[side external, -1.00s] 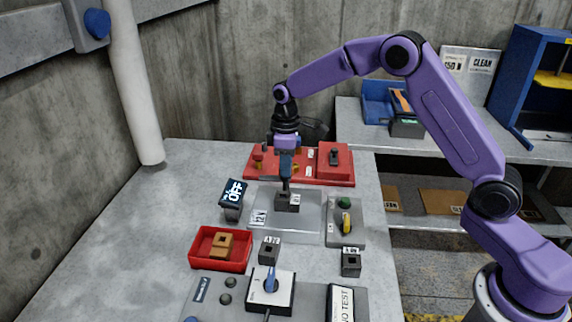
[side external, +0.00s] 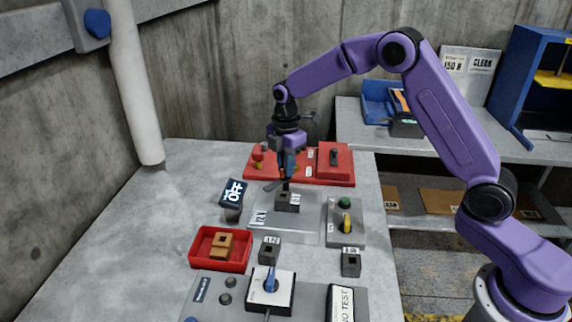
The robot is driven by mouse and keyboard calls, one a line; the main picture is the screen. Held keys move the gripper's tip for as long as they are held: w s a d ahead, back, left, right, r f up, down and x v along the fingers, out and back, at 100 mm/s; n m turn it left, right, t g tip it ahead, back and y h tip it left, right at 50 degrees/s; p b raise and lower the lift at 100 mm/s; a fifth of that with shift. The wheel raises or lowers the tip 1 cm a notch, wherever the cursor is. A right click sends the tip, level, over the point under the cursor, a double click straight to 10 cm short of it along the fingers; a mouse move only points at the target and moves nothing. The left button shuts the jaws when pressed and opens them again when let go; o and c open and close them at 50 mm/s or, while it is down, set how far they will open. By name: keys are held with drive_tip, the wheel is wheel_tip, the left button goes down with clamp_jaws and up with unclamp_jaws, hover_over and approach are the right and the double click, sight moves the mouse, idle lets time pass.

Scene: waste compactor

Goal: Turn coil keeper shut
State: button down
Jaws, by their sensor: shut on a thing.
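My gripper (side external: 286,182) points straight down over a dark coil block (side external: 288,203) on the light grey plate marked 12V (side external: 305,230). Its fingers are shut at the top of the block, on what appears to be the coil keeper. The fingers hide the keeper almost entirely, so I cannot tell its exact angle. The block sits upright on the plate, with a small white label on its right side.
A dark display reading OFF (side external: 232,195) stands left of the plate. A yellow lever (side external: 346,222) is at its right. A red tray (side external: 205,262) holds a brown block. Loose dark blocks (side external: 269,252) (side external: 351,264) stand in front. A red fixture (side external: 333,170) is behind.

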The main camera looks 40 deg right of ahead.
drive_tip(key=n, duration=0.4)
drive_tip(key=shift+n, duration=0.3)
drive_tip(key=shift+r+n, duration=0.1)
drive_tip(key=shift+n, duration=1.5)
drive_tip(key=shift+a, duration=0.1)
drive_tip(key=c, duration=1.1)
unclamp_jaws()
drive_tip(key=shift+c, duration=0.2)
wheel_tip(320, 180, up, 17)
drive_tip(key=shift+r, duration=0.2)
